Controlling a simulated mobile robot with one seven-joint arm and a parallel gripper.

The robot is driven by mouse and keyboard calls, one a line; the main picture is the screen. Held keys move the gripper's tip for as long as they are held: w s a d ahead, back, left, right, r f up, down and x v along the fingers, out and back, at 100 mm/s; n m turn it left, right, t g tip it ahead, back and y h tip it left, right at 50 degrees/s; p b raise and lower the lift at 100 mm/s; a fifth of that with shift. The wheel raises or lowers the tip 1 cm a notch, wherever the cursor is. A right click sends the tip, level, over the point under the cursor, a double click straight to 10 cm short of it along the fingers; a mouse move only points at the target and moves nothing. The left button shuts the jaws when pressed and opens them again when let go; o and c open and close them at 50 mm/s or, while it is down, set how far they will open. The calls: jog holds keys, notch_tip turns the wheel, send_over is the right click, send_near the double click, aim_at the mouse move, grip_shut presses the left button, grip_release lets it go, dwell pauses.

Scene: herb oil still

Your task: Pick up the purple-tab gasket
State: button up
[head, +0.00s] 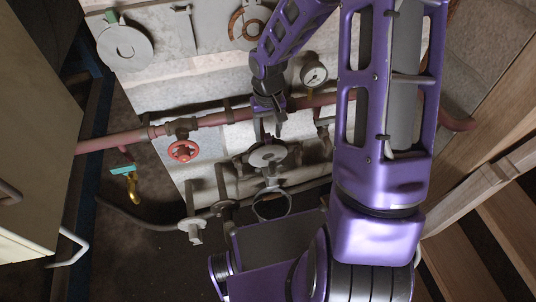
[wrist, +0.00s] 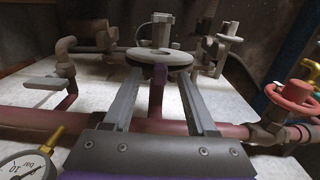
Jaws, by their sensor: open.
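The purple-tab gasket shows in the wrist view as a flat grey ring (wrist: 178,58), lying roughly level on pipework. Its purple tab (wrist: 158,76) points toward me, between the fingers. In the head view a grey disc (head: 268,157) at the same place sits just below my gripper (head: 271,132); its tab cannot be made out there. My gripper (wrist: 158,82) is open in the wrist view, with one finger on each side of the tab. Nothing is clamped. Whether the fingers touch the gasket or tab cannot be told.
A red pipe (head: 105,140) runs across, with a red handwheel (head: 184,151) left of my gripper and a pressure gauge (head: 314,74) right of it. A green-tabbed disc (head: 128,53) and brown ring (head: 235,24) lie at the top. Wooden framing (head: 470,195) stands right.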

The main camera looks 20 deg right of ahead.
jog(key=shift+f, duration=0.2)
grip_shut()
dwell(1.3)
